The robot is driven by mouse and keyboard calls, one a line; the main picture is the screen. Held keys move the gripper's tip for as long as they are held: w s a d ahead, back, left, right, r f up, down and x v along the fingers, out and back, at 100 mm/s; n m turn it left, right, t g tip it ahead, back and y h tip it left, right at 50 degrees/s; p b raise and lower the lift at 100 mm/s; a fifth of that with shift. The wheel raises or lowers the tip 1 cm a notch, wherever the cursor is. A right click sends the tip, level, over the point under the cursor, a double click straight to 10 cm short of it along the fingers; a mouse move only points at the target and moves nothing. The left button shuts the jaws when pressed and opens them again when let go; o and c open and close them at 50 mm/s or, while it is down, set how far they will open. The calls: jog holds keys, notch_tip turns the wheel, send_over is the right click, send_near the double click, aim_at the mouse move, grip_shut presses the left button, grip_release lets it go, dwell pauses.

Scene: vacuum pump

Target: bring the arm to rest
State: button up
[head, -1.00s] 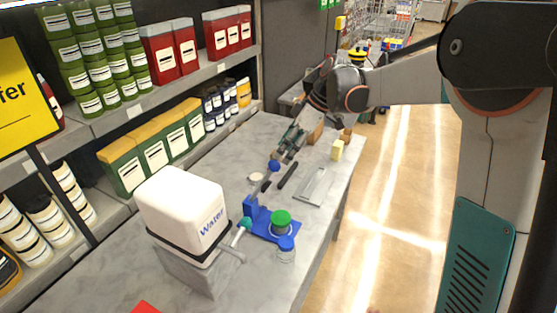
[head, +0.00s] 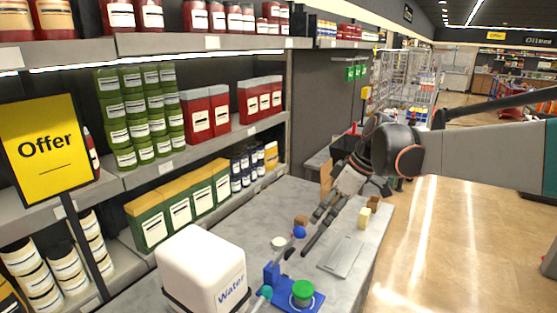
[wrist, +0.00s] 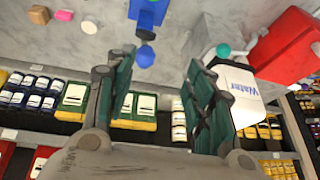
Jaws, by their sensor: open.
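My gripper (head: 322,216) is in the head view above the far part of the grey counter (head: 262,212), at the end of my outstretched arm. Its fingers point down and toward the near left. In the wrist view my gripper (wrist: 160,62) shows two spread teal fingers with nothing held. A blue ball (wrist: 145,57) appears between the fingertips there; it also shows in the head view (head: 299,232). I cannot tell how far it is from the fingers. A blue pump device (head: 272,274) with a green lid (head: 302,292) stands on the counter at the bottom.
A white water container (head: 205,270) stands at the near left. A silver plate (head: 344,256) and a yellow block (head: 364,218) lie near the counter's right edge. Loaded shelves line the left. Open floor (head: 450,240) lies to the right.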

jog(key=s+d+f+m+t+h+b, duration=0.2)
jog(key=s+f+m+b, duration=0.3)
jog(key=s+f, duration=0.3)
jog(key=s+d+f+m+t+h+b, duration=0.2)
jog(key=s+f+m+b, duration=0.4)
jog(key=s, duration=1.1)
jog(key=shift+d+f+t+h, duration=0.15)
jog(key=shift+f+t+h, duration=0.25)
jog(key=shift+f+t, duration=0.35)
jog(key=shift+s+f, duration=0.1)
jog(key=shift+f, duration=0.05)
